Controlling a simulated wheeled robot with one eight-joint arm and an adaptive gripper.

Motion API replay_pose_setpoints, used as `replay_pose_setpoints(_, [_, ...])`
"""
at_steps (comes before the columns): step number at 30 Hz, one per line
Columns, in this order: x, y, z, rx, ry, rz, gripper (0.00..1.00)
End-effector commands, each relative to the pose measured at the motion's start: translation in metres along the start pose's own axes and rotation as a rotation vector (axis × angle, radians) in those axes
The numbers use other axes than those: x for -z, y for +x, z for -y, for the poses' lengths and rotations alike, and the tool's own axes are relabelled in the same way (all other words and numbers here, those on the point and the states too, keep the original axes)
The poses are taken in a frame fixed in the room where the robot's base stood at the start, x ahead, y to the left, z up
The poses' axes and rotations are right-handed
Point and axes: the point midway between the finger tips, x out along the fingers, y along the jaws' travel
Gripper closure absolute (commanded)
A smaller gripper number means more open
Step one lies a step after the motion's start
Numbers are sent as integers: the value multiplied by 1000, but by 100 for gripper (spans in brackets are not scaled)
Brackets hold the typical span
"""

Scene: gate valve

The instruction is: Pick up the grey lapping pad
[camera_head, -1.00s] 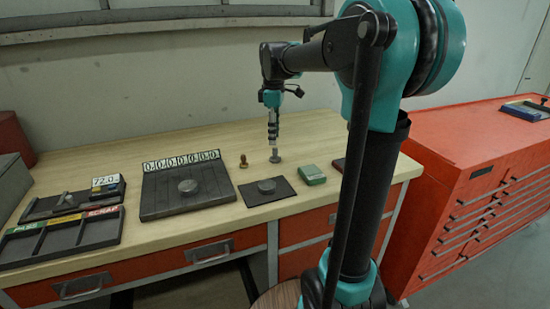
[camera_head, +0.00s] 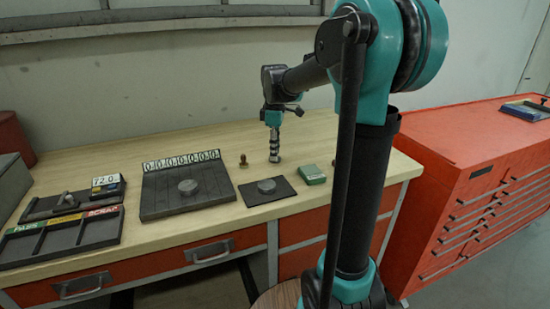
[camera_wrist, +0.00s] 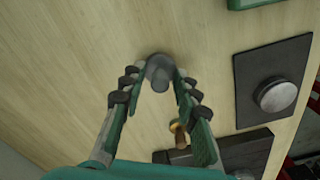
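The grey lapping pad, a small round grey piece with a narrower upright grip (camera_wrist: 158,73), stands on the wooden bench. It shows between my fingertips in the wrist view. In the head view its base shows at the foot of my gripper (camera_head: 274,155), which points straight down over it. My gripper (camera_wrist: 160,80) is open, with one finger on each side of the pad's grip. Whether the fingers touch it is hard to tell.
A brass piece (camera_head: 243,161) stands just left of the pad. A black mat with a grey disc (camera_head: 267,186), a green box (camera_head: 312,174) and a dark plate with a grey disc (camera_head: 188,187) lie nearby. A sorting tray (camera_head: 62,238) is far left.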

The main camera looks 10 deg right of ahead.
Motion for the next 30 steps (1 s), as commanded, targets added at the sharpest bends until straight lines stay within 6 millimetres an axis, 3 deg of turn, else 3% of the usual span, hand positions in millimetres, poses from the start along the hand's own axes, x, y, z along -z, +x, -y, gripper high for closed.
replay_pose_setpoints(1, [0,0,0,0,0,0,79])
replay_pose_setpoints(6, [0,0,0,0,0,0,100])
replay_pose_setpoints(22, [0,-6,0,0,0,0,100])
replay_pose_setpoints(30, [0,-42,0,0,0,0,100])
